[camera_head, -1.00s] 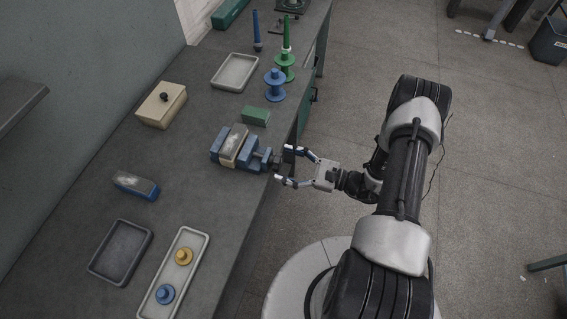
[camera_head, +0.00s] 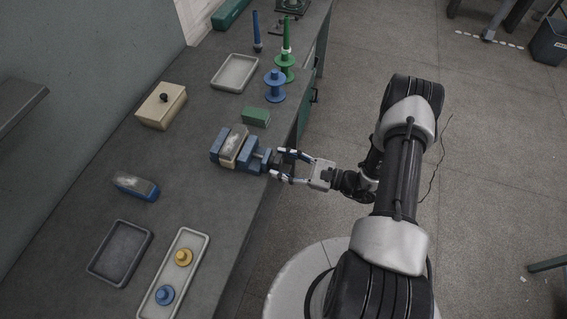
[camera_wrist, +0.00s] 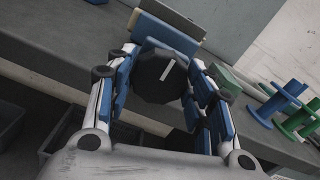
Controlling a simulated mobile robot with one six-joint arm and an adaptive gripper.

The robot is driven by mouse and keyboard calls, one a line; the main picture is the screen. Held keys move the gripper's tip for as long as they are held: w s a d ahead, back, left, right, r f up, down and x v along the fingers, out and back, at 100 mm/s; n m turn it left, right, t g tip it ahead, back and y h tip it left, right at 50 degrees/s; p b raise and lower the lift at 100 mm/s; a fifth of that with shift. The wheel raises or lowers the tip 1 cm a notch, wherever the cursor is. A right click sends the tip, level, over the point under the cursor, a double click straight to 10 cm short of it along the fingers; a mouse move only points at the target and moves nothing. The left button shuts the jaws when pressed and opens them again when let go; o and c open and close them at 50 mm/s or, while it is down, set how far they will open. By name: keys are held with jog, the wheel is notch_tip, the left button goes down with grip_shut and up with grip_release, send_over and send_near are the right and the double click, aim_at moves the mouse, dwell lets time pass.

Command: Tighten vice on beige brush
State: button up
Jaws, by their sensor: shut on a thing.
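The blue vice (camera_head: 250,158) stands near the bench's front edge. The beige brush (camera_head: 235,146), with a grey top, sits between its jaws; it also shows behind the vice in the wrist view (camera_wrist: 152,28). The vice's dark knob (camera_wrist: 163,75), with a white mark line, faces my wrist camera. My gripper (camera_head: 283,165) is at the vice's front, its blue-padded fingers on either side of the knob and shut on it. Any gap between the jaws and brush is too small to tell.
A green block (camera_head: 256,116) lies behind the vice. Blue (camera_head: 275,86) and green (camera_head: 286,66) spools stand farther back. A blue brush (camera_head: 136,186), a beige lidded box (camera_head: 161,105) and several trays lie on the bench. The bench's front edge runs below my gripper.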

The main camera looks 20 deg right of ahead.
jog(key=shift+c, duration=0.8)
